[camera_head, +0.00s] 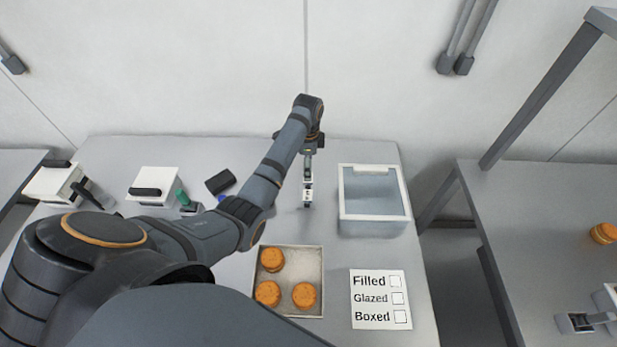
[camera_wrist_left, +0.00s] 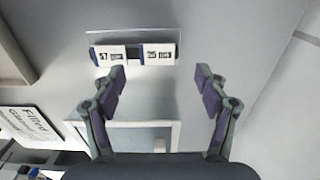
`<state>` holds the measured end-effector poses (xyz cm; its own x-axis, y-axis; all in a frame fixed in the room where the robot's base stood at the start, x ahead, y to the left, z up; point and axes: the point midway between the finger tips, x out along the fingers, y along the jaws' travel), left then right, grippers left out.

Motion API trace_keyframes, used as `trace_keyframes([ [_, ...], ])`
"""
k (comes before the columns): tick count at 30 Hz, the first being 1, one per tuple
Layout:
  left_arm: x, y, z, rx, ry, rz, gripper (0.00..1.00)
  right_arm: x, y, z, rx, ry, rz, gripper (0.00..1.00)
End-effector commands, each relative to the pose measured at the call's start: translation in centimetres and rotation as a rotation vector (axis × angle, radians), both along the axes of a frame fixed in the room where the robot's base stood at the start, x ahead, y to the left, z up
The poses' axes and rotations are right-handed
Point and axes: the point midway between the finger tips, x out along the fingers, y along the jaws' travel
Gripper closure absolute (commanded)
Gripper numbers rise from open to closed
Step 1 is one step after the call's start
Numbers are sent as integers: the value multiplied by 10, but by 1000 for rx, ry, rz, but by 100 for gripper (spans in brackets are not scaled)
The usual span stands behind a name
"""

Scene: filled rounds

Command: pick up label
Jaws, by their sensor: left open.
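A small white label piece (camera_head: 308,192) with dark print stands near the back middle of the table, left of the clear-walled bin. In the left wrist view it appears as two white printed faces, one reading about "57" (camera_wrist_left: 110,55) and one about "25" (camera_wrist_left: 159,54), with a dark block between them and a clear sheet around them. My left gripper (camera_wrist_left: 160,84) is open and empty, with the label beyond its fingertips and apart from them. In the head view the left gripper (camera_head: 308,170) is above and just behind the label. My right gripper is out of view.
The white-rimmed bin (camera_head: 375,222) stands right of the label. A tray (camera_head: 290,252) with 3 orange rounds and a checklist card (camera_head: 379,283) lie in front. White boxes with black handles (camera_head: 155,180) and small bottles (camera_head: 183,198) are at left, partly behind my arm.

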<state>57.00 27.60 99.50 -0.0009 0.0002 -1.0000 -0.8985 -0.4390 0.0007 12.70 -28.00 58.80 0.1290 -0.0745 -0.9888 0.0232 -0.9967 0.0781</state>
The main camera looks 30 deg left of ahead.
Motion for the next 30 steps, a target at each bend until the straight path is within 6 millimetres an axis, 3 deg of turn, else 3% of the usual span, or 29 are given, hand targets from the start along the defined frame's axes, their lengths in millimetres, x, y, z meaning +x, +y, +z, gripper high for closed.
trace_keyframes([
  [3,-3,-2,-17,-2,8,0,26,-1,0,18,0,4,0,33],
  [9,-2,-2,-43,0,2,0,26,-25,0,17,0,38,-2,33],
  [13,-2,-2,-44,0,1,0,26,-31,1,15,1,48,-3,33],
  [30,-2,-2,-48,0,2,0,26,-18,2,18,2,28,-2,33],
])
